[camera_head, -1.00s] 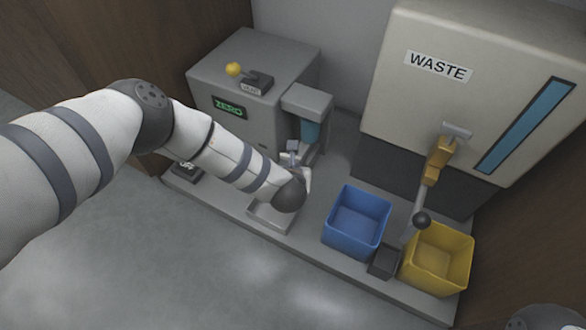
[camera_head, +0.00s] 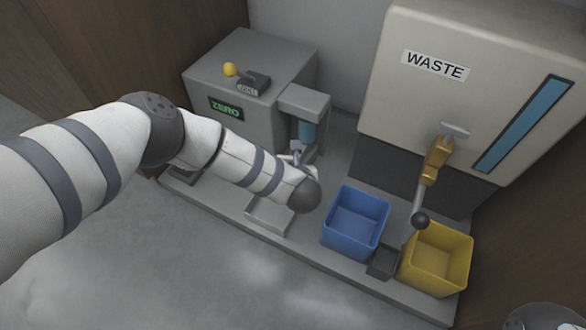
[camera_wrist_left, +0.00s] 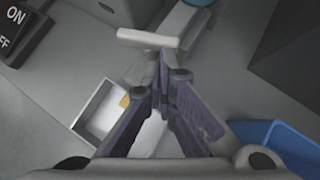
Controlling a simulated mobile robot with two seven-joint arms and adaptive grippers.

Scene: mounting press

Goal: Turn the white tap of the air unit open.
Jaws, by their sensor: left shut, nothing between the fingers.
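The white tap (camera_wrist_left: 147,39) shows in the left wrist view as a pale cross-bar handle at the top middle. In the head view a small pale part, probably the tap (camera_head: 297,157), shows just above the end of my left arm, below the blue bowl of the air unit (camera_head: 306,131). My left gripper (camera_wrist_left: 170,72) is shut and empty, its fingertips close beside the tap's handle. I cannot tell whether they touch it. In the head view my own wrist hides the fingers. My right gripper is not in view.
A shallow pale tray (camera_wrist_left: 92,112) lies below my left gripper. A blue bin (camera_head: 355,222) and a yellow bin (camera_head: 437,258) stand to its right. A brass valve with a lever (camera_head: 434,165) projects from the WASTE tank (camera_head: 400,100). A grey ZERO box (camera_head: 235,85) stands behind my arm.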

